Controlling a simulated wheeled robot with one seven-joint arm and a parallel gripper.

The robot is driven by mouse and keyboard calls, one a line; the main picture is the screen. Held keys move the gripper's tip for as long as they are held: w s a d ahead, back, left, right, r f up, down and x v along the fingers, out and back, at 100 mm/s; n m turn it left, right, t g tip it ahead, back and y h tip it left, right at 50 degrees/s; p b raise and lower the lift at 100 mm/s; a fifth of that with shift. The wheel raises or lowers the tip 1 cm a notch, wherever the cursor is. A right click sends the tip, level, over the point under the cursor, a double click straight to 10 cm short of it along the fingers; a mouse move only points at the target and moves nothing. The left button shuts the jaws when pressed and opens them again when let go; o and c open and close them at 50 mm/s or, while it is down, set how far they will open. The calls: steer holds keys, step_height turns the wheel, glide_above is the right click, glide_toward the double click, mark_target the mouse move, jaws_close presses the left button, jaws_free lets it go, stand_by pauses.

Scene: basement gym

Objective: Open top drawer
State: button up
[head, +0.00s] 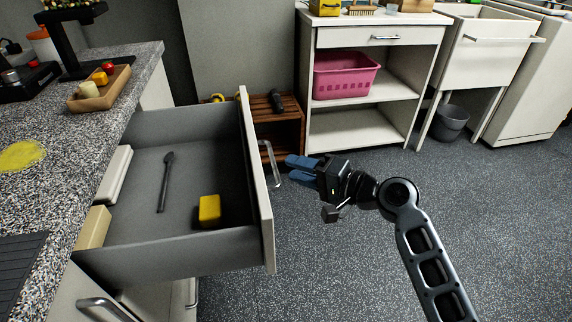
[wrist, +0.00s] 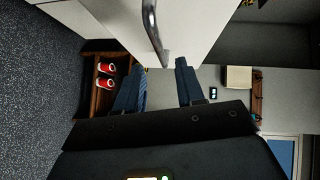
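The top drawer (head: 256,190) stands pulled far out from under the speckled counter, with its grey inside showing in the head view. Its curved metal handle (head: 269,163) is on the white front panel, facing right. My gripper (head: 290,162) is just to the right of the handle, with its blue fingers pointing at it. In the wrist view, the fingers of my gripper (wrist: 160,67) are apart with nothing held between them. The handle (wrist: 152,28) shows ahead there, its near end close to the gap between the fingertips. I cannot tell whether they touch.
The drawer holds a yellow block (head: 209,210), a dark utensil (head: 165,182) and pale boxes. A wooden crate (head: 290,133) stands on the floor behind the drawer front. A white shelf unit (head: 352,92) with a pink basket (head: 345,76) is at the back. Floor nearby is clear.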

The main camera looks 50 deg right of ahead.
steer(key=shift+s+d+r, duration=0.1)
steer(key=shift+s, duration=0.65)
steer(key=shift+s+d+r, duration=0.1)
steer(key=shift+s, duration=0.65)
steer(key=s+a+f+n+g+h+p, duration=0.1)
steer(key=s+a+n+h+p, duration=0.2)
steer(key=s, duration=0.4)
steer(key=s+a+f+n+g+h+p, duration=0.1)
steer(key=s+a+n+g+p, duration=0.15)
steer(key=s+a, duration=0.4)
steer(key=s+a+r+n+t+y+p, duration=0.1)
steer(key=s+a+r+n+p, duration=0.1)
steer(key=s+a+r+n, duration=0.2)
steer(key=s+a+r+n+t+p, duration=0.1)
steer(key=s+a+r+n+p, duration=0.2)
steer(key=s+r, duration=0.7)
steer(key=shift+s+a+r+n+y, duration=0.4)
steer(key=shift+a+r+n, duration=0.3)
steer(key=shift+n, duration=0.45)
steer(key=shift+w+f, duration=0.1)
